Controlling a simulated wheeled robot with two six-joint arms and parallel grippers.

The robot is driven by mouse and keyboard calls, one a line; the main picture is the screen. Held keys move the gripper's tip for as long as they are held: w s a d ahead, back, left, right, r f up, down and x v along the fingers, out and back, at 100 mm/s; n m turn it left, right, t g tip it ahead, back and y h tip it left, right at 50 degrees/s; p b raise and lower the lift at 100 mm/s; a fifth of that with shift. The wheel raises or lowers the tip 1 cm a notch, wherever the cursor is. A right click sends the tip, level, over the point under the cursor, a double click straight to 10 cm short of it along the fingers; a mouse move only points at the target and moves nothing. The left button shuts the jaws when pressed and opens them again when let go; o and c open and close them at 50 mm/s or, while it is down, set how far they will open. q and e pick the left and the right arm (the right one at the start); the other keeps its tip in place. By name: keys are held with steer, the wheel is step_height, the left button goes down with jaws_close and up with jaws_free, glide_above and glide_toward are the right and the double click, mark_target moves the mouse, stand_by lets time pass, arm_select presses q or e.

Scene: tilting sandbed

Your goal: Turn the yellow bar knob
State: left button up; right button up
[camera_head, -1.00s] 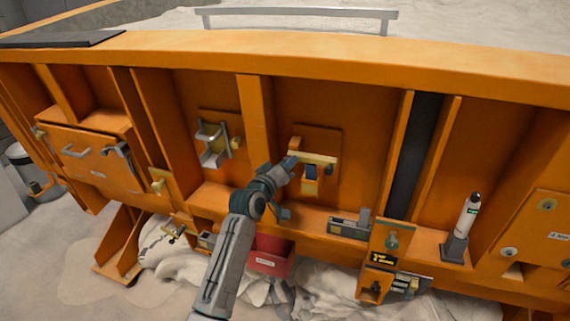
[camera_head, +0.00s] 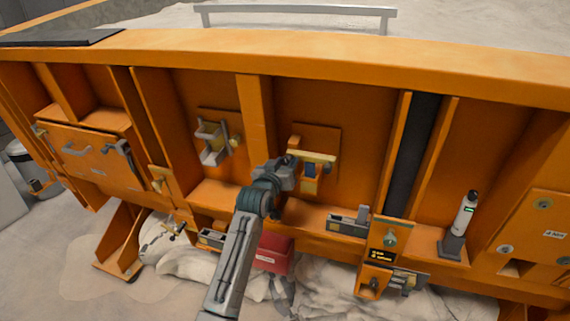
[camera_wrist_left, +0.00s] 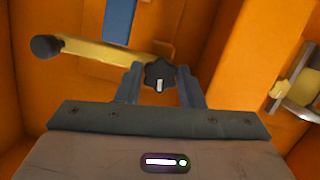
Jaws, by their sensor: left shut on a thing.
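The yellow bar (camera_head: 318,158) lies nearly level on an orange panel in the middle bay, with a blue part below it. In the left wrist view, the yellow bar (camera_wrist_left: 105,54) has a black round end (camera_wrist_left: 46,46) at left. A dark lobed knob (camera_wrist_left: 158,72) with a white mark sits at its other end. My left gripper (camera_head: 290,160) reaches that end from below. In the left wrist view, my left gripper (camera_wrist_left: 160,84) has its fingers on both sides of the knob, shut on it. The exact contact is hard to see. My right gripper is out of view.
An orange upright rib (camera_head: 255,120) stands left of the bar, with a grey bracket (camera_head: 212,142) beyond it. A grey block (camera_head: 348,222) sits on the ledge to the lower right. A red box (camera_head: 273,253) hangs beneath. A white cylinder (camera_head: 464,222) stands farther right.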

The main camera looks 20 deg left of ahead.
arm_select(q)
steer(key=shift+f, duration=0.2)
steer(key=o, duration=0.6)
steer(key=shift+s+b, duration=0.3)
steer(key=shift+s, duration=0.3)
steer(key=s+b, duration=0.3)
steer(key=s, duration=0.6)
steer(key=shift+s+a+r, duration=0.25)
steer(key=shift+s+a, duration=0.05)
steer(key=shift+a, duration=0.1)
